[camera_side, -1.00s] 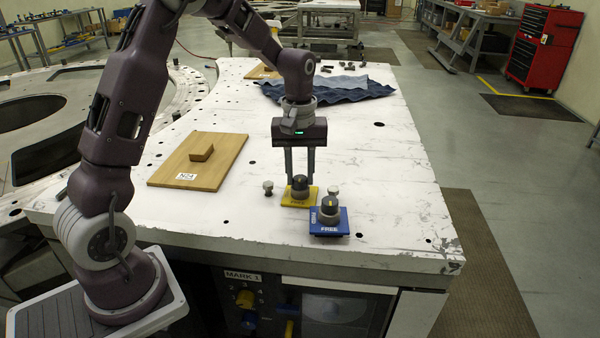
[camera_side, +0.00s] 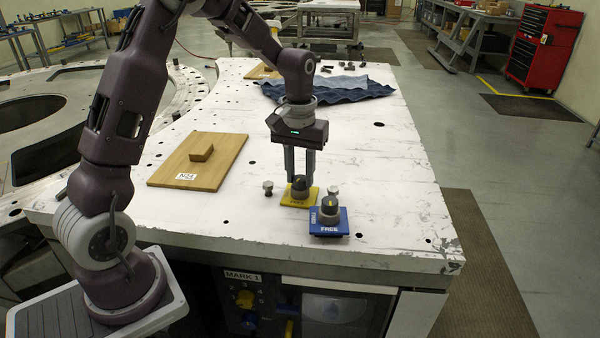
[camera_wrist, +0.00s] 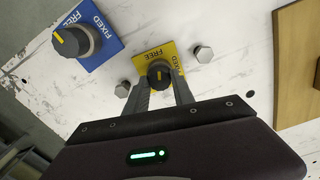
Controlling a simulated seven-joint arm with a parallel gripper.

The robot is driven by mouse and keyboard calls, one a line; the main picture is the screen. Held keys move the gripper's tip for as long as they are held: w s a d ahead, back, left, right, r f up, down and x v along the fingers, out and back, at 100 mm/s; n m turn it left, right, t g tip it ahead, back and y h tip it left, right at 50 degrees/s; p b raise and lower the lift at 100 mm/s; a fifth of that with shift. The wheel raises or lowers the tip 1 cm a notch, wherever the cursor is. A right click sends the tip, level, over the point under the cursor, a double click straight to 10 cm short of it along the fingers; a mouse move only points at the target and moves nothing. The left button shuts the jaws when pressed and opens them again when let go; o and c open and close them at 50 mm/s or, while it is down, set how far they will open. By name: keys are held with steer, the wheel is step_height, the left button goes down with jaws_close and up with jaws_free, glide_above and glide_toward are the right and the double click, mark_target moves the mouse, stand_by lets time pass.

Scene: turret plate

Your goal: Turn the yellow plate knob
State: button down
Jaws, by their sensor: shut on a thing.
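The yellow plate (camera_side: 293,201) lies on the white table and carries a dark round knob (camera_side: 300,184) with a light pointer line. In the wrist view the yellow plate (camera_wrist: 146,57) shows partly behind the fingers, and its knob (camera_wrist: 158,72) sits between the two fingertips. My gripper (camera_side: 300,176) comes straight down from above and is shut on that knob. It also shows in the wrist view (camera_wrist: 160,80). Some of the lettering on the yellow plate is hidden by the fingers and knob.
A blue plate (camera_side: 329,229) with a similar knob (camera_side: 329,205) stands close by at the front right. Bolt heads (camera_side: 268,187) flank the yellow plate. A wooden board (camera_side: 215,178) with a small block (camera_side: 202,152) lies at left. Blue cloth (camera_side: 330,90) lies behind.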

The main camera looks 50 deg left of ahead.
mark_target(301, 177)
steer(key=m, duration=1.3)
steer(key=shift+d+m, duration=0.1)
steer(key=shift+m, duration=0.2)
stand_by(0.5)
steer(key=c, duration=1.1)
jaws_free()
steer(key=shift+o, duration=0.2)
step_height(301, 177, up, 7)
steer(key=shift+r, duration=0.1)
